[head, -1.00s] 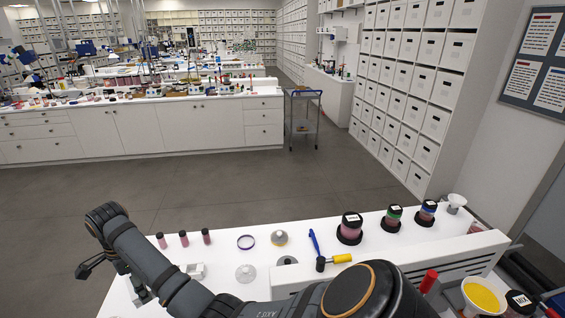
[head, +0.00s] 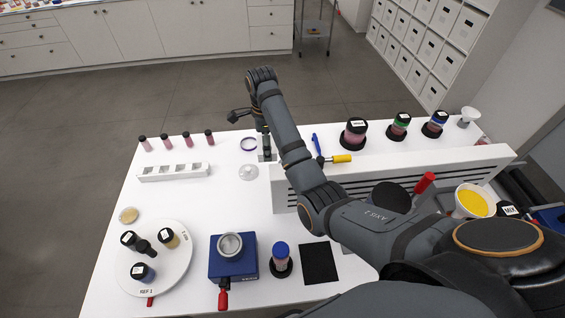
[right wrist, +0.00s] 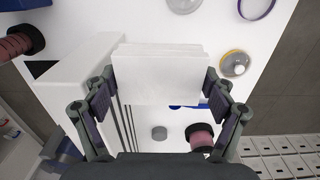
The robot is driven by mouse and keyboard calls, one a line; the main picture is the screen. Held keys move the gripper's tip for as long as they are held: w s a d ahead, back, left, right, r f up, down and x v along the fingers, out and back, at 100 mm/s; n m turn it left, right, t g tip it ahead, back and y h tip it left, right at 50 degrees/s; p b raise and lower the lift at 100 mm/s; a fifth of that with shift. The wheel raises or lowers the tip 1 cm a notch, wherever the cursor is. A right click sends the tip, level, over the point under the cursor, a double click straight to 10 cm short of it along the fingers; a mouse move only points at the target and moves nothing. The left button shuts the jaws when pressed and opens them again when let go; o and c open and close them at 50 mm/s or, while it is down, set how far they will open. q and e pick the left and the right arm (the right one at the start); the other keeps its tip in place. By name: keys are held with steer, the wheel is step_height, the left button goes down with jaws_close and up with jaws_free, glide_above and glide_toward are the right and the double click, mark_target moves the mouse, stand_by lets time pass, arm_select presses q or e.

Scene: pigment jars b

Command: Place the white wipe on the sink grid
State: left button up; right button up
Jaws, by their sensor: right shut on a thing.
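My right gripper (head: 265,138) hangs over the far part of the white table, just right of the purple ring. It is shut on the white wipe (right wrist: 160,75), a flat white block held between both fingers in the right wrist view. In the head view only a small pale part of the wipe (head: 268,156) shows behind the arm. I cannot tell for certain which thing is the sink grid. A white slotted box (head: 425,166) stands to the right, partly behind my arm. My left gripper is not in view.
A purple ring (head: 249,144) and glass dome (head: 249,172) are beside the gripper. A round turntable (head: 180,258), blue device (head: 233,262) and black square (head: 319,263) are nearer.

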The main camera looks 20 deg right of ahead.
step_height(320, 180, down, 12)
steer(key=shift+r+p, duration=0.1)
steer(key=shift+p, duration=0.7)
step_height(320, 180, down, 4)
steer(key=shift+f, duration=0.1)
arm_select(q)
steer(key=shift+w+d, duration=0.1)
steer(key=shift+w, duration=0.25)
arm_select(e)
steer(key=shift+f, duration=0.1)
steer(key=shift+f, duration=0.1)
steer(key=o, duration=0.8)
